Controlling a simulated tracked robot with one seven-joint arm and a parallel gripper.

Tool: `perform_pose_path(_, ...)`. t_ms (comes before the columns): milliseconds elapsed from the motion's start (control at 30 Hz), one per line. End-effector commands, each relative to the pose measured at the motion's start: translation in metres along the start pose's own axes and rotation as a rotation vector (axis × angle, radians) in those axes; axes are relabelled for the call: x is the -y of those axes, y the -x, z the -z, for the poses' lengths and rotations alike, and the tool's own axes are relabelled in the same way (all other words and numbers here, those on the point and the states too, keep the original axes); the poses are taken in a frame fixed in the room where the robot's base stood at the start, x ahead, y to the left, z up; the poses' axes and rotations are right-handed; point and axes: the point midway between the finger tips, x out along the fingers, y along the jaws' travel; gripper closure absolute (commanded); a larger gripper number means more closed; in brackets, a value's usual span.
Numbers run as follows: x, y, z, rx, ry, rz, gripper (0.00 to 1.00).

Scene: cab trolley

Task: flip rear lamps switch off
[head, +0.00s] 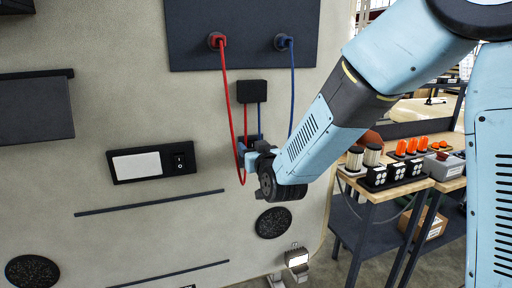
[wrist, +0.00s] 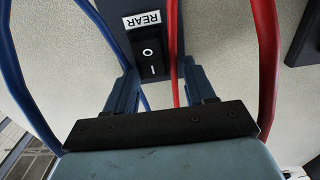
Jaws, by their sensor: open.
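The rear lamps switch (wrist: 151,57) is a black rocker marked O and I, on a dark plate under an upside-down REAR label (wrist: 142,19) in the wrist view. I cannot tell which end is pressed in. My gripper (wrist: 158,72) is open, its two blue fingers on either side of the lower part of the switch in the picture, with nothing held. In the head view my gripper (head: 256,150) is at the panel below a black box (head: 252,91), and the switch cannot be made out there.
A red hose (head: 228,105) and a blue hose (head: 292,85) hang close around my gripper. A red cable (wrist: 174,45) passes between the fingers in the wrist view. Another rocker switch (head: 179,161) sits left. A lit lamp (head: 297,258) is below; a loaded bench (head: 386,186) stands right.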

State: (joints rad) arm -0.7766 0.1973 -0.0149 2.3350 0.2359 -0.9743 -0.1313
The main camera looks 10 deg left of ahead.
Motion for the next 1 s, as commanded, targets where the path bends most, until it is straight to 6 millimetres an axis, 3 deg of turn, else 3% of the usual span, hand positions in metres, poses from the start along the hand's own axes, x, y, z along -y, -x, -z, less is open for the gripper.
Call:
perform_pose_path(233,-0.01,-0.001,0.0,0.0,0.0,-0.014,0.47)
perform_pose_path(800,-0.013,-0.001,0.0,0.0,0.0,-0.018,1.0)
perform_pose_path(1000,-0.013,-0.001,-0.002,-0.02,0.001,-0.019,1.0)
